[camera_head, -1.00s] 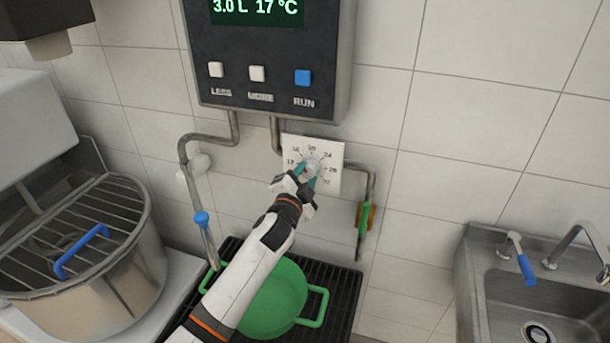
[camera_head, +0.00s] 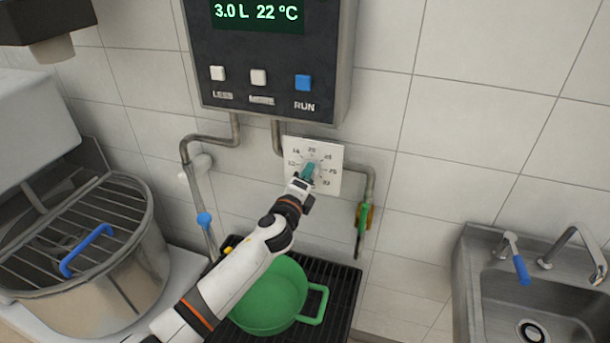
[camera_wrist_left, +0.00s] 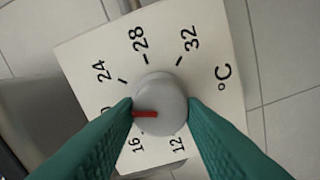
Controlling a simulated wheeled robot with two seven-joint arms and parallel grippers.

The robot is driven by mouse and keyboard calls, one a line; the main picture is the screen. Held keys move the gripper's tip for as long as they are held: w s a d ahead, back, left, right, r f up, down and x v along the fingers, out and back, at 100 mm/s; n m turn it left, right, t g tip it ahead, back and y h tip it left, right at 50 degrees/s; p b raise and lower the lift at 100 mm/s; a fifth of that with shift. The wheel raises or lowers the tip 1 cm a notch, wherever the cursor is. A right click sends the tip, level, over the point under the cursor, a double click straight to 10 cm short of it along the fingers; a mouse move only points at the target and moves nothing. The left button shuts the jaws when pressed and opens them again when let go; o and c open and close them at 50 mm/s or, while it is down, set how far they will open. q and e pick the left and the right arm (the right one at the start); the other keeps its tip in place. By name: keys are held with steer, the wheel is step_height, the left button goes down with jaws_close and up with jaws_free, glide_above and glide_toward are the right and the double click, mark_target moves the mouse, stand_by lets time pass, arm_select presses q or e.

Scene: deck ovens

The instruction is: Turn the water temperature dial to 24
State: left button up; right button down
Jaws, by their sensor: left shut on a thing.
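The water temperature dial is a round grey knob (camera_wrist_left: 160,100) with a red pointer, on a square white plate (camera_head: 327,153) with numbers from 12 to 32. In the left wrist view the pointer points left, below the 24 mark, toward the partly hidden 20. The display (camera_head: 257,11) above reads 3.0 L and 22 °C. My left gripper (camera_head: 308,172) is at the plate, its green fingers (camera_wrist_left: 161,108) shut on the knob from both sides. In the head view the gripper hides most of the knob. My right gripper is not in view.
LESS, MORE and blue RUN (camera_head: 303,82) buttons sit on the box above. Pipes run beside the plate, with a green-handled valve (camera_head: 363,217) at right. A green pot (camera_head: 268,298) stands below on a black grate. A sink (camera_head: 530,300) is at right, a mixer bowl (camera_head: 100,280) at left.

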arm_select(q)
steer(key=m+p, duration=0.1)
steer(key=m, duration=0.3)
steer(key=shift+m, duration=0.4)
stand_by(0.4)
steer(key=o, duration=1)
steer(key=v, duration=1.2)
